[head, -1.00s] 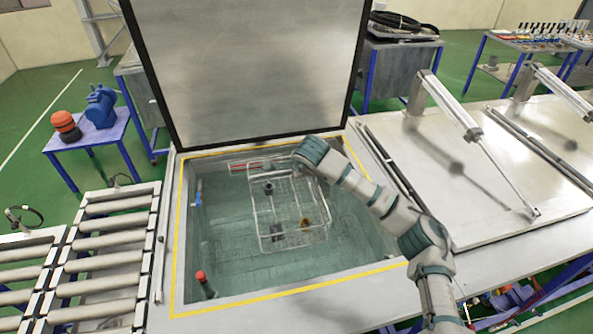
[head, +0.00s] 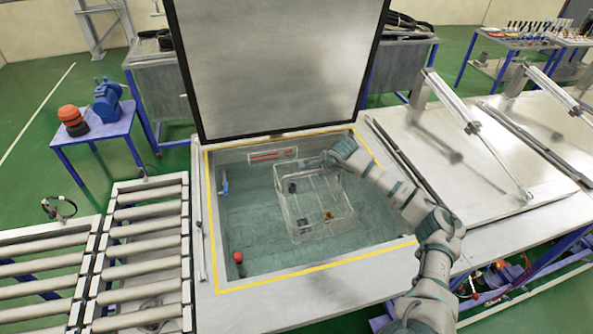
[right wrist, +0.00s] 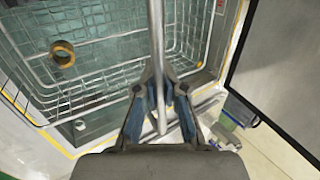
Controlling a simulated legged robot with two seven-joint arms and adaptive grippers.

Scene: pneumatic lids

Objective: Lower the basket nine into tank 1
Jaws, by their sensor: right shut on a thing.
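The wire basket (head: 308,222) is inside the open tank (head: 240,205), low between its walls, with a few small parts in it, one of them brass-coloured (head: 328,215). My right gripper (head: 328,158) is at the basket's far upper side. In the right wrist view my right gripper (right wrist: 160,100) is shut on a metal bar of the basket (right wrist: 100,60), and a brass ring (right wrist: 62,53) shows inside the basket. I cannot tell whether the basket touches the tank floor. My left gripper is not in view.
The tank's lid (head: 275,65) stands raised behind it. A closed lid (head: 480,150) with a cylinder is on the right. A roller conveyor (head: 145,255) is on the left. A red-topped float (head: 239,257) stands in the tank's near left corner.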

